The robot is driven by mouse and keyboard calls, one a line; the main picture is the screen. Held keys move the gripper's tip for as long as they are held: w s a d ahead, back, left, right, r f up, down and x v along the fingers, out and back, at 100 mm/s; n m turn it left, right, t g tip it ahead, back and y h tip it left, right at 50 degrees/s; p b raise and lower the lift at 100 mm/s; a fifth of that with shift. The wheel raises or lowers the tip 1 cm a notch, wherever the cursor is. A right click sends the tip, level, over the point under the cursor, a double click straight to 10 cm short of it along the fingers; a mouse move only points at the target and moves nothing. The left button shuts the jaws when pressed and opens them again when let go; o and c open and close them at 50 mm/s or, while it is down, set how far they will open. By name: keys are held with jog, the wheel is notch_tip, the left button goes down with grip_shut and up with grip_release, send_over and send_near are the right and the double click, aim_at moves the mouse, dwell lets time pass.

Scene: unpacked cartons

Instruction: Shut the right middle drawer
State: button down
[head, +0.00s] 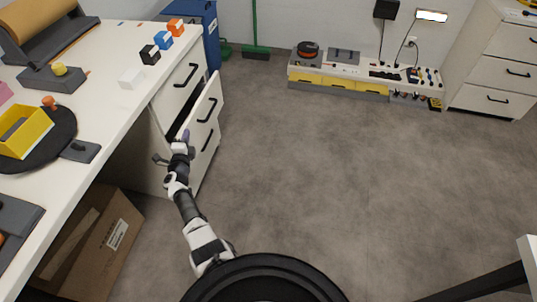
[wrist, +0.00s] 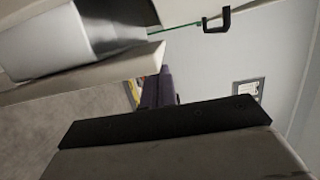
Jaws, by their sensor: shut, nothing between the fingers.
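The middle drawer (head: 213,95) of the white unit under the desk's right end stands partly pulled out, with a dark gap behind its front and a black handle. The closed-looking top drawer (head: 172,95) is above it, and another black handle (head: 208,141) shows below. My gripper (head: 185,137) is shut and empty at the near end of the open drawer's front; I cannot tell whether it touches.
The white desk (head: 115,97) carries small coloured blocks, a black round tray and a yellow bin (head: 24,132). A cardboard carton (head: 108,240) stands under it. A blue bin (head: 207,30) is behind the drawer unit. The grey floor (head: 320,170) to the right is clear.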

jog(key=shift+w+a, duration=0.2)
jog(key=shift+a, duration=0.45)
